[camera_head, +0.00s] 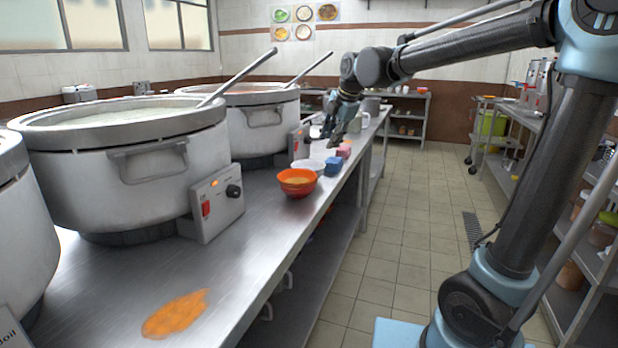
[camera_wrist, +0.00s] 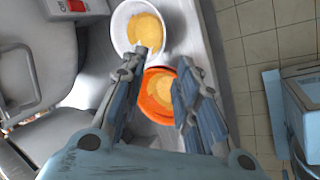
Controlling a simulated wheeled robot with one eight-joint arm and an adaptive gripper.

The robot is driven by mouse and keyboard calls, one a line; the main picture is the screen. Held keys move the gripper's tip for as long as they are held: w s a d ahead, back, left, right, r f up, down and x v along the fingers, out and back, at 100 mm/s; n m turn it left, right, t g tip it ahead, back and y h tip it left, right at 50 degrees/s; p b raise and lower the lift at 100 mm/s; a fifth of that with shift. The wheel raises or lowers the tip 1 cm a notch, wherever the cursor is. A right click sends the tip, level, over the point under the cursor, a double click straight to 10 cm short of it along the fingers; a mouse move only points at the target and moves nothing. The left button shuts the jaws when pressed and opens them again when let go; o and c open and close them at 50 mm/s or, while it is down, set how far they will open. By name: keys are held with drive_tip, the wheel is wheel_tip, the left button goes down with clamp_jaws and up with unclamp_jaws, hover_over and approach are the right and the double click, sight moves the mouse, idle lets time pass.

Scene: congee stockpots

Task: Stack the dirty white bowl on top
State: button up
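The white bowl (camera_head: 307,166) stands on the steel counter just behind an orange bowl (camera_head: 297,188). In the wrist view the white bowl (camera_wrist: 119,27) is at the top, with yellow-orange residue inside. The orange bowl (camera_wrist: 152,105) is below it, also with yellowish residue; whether it is one bowl or a nested stack, I cannot tell. My gripper (camera_head: 334,138) hangs over the counter beyond the bowls in the head view. In the wrist view my gripper (camera_wrist: 160,62) is open and empty. Its left fingertip overlaps the white bowl's lower edge, and its fingers partly cover the orange bowl.
Large stockpots (camera_head: 125,150) line the counter's left side, with a control box (camera_head: 217,203) in front. A blue block (camera_head: 333,166), a pink block (camera_head: 343,150) and a jug (camera_head: 357,121) stand near the counter's right edge. An orange spill (camera_head: 176,314) lies in front. The aisle floor is clear.

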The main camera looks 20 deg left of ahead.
drive_tip(key=shift+s+x, duration=0.2)
drive_tip(key=shift+x, duration=6.85)
drive_tip(key=shift+d+f, duration=0.1)
clamp_jaws()
